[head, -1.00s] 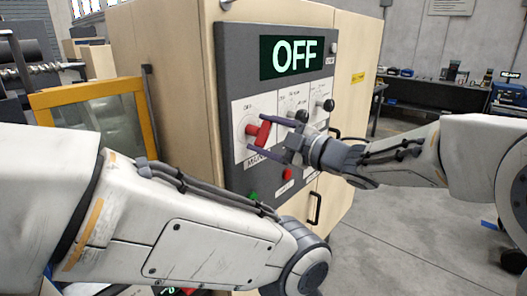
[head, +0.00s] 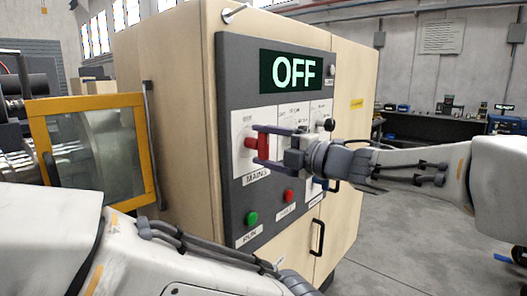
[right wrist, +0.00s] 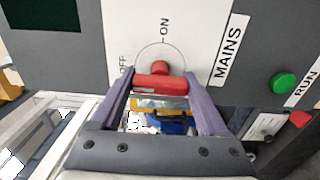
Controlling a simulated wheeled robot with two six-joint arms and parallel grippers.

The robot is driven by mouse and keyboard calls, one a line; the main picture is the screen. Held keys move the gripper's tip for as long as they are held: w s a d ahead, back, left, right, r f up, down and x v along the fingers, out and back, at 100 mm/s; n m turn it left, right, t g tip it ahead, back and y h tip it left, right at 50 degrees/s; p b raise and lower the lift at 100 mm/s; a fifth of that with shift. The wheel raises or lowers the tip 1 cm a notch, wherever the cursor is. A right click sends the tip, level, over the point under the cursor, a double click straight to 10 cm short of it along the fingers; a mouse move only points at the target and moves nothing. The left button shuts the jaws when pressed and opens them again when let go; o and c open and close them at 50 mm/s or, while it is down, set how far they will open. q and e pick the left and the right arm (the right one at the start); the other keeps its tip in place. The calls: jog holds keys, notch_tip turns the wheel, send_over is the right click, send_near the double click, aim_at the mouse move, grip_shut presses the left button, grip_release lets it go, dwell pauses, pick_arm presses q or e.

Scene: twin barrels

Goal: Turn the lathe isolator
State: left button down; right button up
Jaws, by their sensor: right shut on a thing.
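The red switch handle (head: 263,146) sits on a white plate labelled MAINS, on the grey panel (head: 232,74). A lit display (head: 291,72) above it reads OFF. In the head view the handle stands about upright. My right gripper (head: 259,146) reaches in from the right, one finger above the handle and one below. In the right wrist view, the red handle (right wrist: 161,82) lies crosswise between the fingertips of my right gripper (right wrist: 160,78), its length towards the OFF mark; ON is at the top. The gripper is shut on the handle. My left arm shows at lower left; its gripper is out of view.
A green RUN button (head: 251,218) and a red button (head: 288,196) sit below on the panel. A small dark knob (head: 329,125) is right of the gripper. A yellow-framed window guard (head: 95,105) stands left of the cabinet. Open floor lies to the right.

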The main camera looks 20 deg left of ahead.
dwell(0.4)
jog(key=o, duration=1.2)
jog(key=shift+o, duration=0.2)
jog(key=b+v, duration=0.1)
jog(key=v, duration=0.9)
jog(key=shift+d+b, duration=0.25)
jog(key=shift+b, duration=0.15)
